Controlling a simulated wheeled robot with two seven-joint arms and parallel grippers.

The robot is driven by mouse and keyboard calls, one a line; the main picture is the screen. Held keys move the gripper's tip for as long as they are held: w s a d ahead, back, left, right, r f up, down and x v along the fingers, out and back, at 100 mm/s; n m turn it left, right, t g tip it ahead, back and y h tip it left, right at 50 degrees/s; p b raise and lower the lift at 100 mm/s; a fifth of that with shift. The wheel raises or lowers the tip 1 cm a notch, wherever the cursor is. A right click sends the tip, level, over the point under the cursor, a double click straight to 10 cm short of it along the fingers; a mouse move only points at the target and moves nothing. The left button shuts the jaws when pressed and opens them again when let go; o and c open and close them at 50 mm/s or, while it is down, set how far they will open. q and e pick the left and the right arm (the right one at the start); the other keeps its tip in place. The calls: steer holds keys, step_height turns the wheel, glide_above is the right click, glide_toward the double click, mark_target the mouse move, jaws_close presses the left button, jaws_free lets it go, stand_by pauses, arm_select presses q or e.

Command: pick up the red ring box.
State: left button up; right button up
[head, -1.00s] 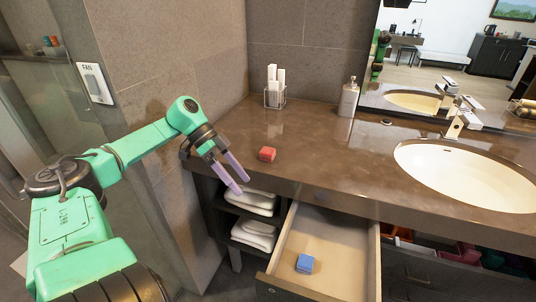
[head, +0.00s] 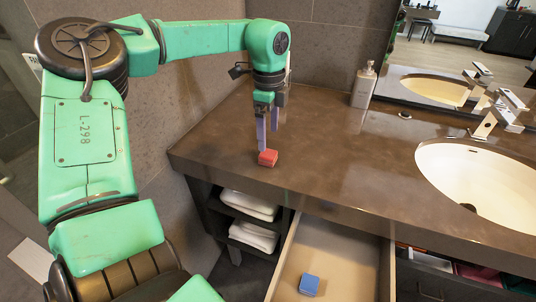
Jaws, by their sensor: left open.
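The red ring box (head: 268,158) sits on the brown vanity counter (head: 340,165) near its front left edge. My left gripper (head: 267,143) points down just above and behind the box, with its purple fingers apart. The fingertips are close to the top of the box; I cannot tell whether they touch it. The box stands on the counter and is not gripped. My right gripper is not in view.
An open drawer (head: 335,255) below the counter holds a blue box (head: 309,284). A soap bottle (head: 363,85), a faucet (head: 500,112) and a sink (head: 480,180) are at the right. Towels (head: 250,205) lie on shelves below.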

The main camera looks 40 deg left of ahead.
mark_target(268, 153)
arm_select(q)
steer(key=f, duration=0.2)
steer(key=f+p, duration=0.1)
steer(key=f, duration=0.3)
steer(key=shift+w+a+p, duration=0.25)
steer(key=shift+a+p, duration=0.05)
steer(key=shift+f, duration=0.5)
steer(key=shift+w, duration=0.1)
steer(key=c, duration=1.3)
jaws_close()
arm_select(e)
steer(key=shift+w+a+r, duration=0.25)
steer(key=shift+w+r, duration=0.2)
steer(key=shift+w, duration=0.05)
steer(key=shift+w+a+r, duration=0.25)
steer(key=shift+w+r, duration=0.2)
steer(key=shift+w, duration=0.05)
